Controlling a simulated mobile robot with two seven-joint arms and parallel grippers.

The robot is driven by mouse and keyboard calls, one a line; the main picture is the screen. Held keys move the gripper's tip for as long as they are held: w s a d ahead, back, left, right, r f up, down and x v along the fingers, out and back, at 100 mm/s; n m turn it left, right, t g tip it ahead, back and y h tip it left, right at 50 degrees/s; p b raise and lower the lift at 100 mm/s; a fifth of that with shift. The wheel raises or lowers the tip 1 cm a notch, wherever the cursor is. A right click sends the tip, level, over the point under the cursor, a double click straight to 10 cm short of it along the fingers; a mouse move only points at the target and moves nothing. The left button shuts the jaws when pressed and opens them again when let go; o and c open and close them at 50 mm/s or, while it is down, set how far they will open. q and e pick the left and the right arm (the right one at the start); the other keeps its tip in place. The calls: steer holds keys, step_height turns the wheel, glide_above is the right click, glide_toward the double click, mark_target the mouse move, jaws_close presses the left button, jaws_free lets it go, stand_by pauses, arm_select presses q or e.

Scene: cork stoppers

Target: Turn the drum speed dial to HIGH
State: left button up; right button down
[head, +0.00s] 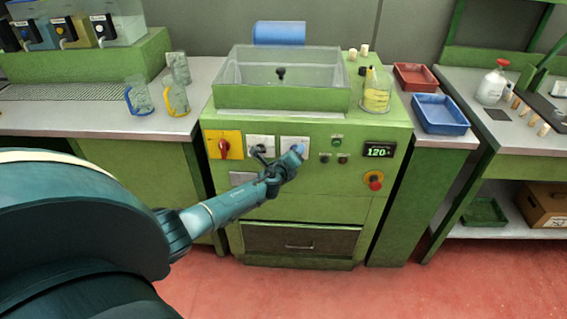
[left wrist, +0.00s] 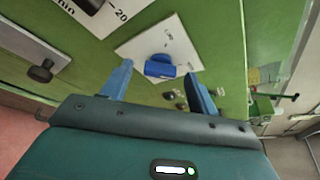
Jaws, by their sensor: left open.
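The blue dial knob (left wrist: 160,66) sits on a white square plate (left wrist: 180,40) on the machine's green front. In the head view, the same plate (head: 294,140) is the right one of two white plates, partly covered by my gripper. My left gripper (head: 290,160) is right in front of this plate. In the left wrist view, its two blue fingers (left wrist: 158,72) are open, one on each side of the knob, with a gap to it. Whether a fingertip touches the plate cannot be told. The plate's lettering and the knob's setting are not readable.
A red switch on a yellow plate (head: 232,154), small buttons (head: 337,142), a display reading 120 (head: 378,150) and a red stop button (head: 375,181) share the panel. A clear-walled tub (head: 240,72) is above.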

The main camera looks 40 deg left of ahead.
arm_select(q)
steer(key=p+v, duration=0.2)
steer(key=v, duration=0.9)
steer(key=shift+s, duration=0.3)
steer(key=shift+d, duration=0.25)
steer(key=s+d+r+n+g+h, duration=0.1)
steer(key=s+d+n+g, duration=0.3)
steer(key=s+d+n, duration=0.45)
steer(key=s+d+r+n+g+h, duration=0.1)
steer(key=s+d+n+g+h, duration=0.15)
steer(key=s+n, duration=0.6)
steer(key=s+d+r+n+g+h, duration=0.1)
steer(key=s+d+n+g, duration=0.4)
steer(key=s, duration=0.7)
steer(key=w+d+f+t+h, duration=0.1)
steer(key=w+d+f+t, duration=0.1)
steer(key=d+f+t, duration=0.1)
steer(key=w+d+f+m+t+h, duration=0.1)
steer(key=w+d+f+t, duration=0.2)
steer(key=f, duration=0.3)
steer(key=shift+f+t, duration=0.15)
steer(key=shift+t, duration=0.6)
steer(key=shift+w, duration=0.1)
